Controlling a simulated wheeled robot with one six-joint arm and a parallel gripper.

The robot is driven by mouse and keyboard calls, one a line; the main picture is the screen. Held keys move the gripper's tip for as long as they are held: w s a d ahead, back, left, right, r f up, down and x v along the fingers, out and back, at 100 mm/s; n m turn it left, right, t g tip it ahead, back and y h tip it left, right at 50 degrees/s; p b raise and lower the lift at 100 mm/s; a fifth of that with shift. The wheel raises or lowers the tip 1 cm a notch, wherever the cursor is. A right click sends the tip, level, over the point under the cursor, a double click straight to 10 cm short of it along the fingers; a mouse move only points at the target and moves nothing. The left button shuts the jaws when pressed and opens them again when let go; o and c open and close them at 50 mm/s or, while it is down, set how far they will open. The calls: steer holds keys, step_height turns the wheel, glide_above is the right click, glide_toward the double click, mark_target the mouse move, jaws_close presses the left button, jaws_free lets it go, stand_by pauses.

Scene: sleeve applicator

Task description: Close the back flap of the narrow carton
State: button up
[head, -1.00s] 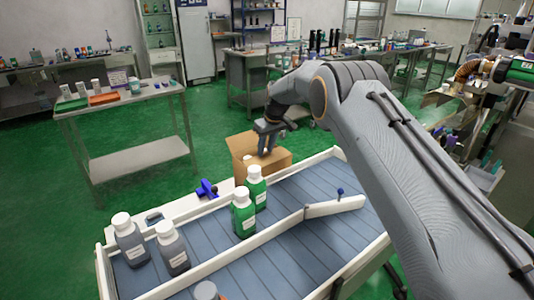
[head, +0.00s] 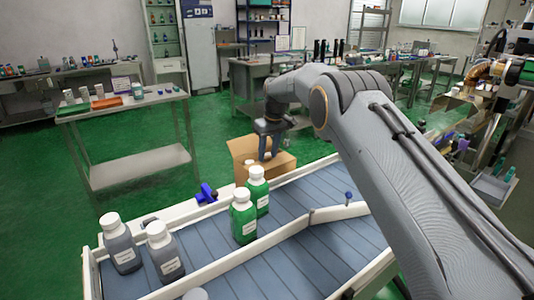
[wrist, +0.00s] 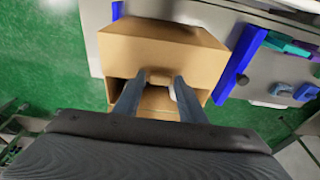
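The narrow carton (head: 272,174) is a brown cardboard box beyond the conveyor's far edge. A flap (head: 239,148) stands raised at its left side in the head view. White-capped items show inside its opening. In the wrist view the carton (wrist: 160,45) fills the upper middle, with a broad tan panel on top and dark gaps below it. My gripper (head: 268,152) points down at the carton's opening. In the wrist view its two fingers (wrist: 160,80) are apart, with a small tan cardboard part between or behind their tips. I cannot tell whether they touch it.
The conveyor (head: 300,242) with white rails lies in front, carrying green bottles (head: 244,222) and grey bottles (head: 165,256). A side table (head: 140,170) stands at left. Green floor is open behind the carton.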

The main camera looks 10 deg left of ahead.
mark_target(271, 162)
steer(key=shift+o, duration=0.8)
steer(key=shift+r, duration=0.25)
steer(key=b+v, duration=0.2)
steer(key=v, duration=0.5)
steer(key=shift+r, duration=0.2)
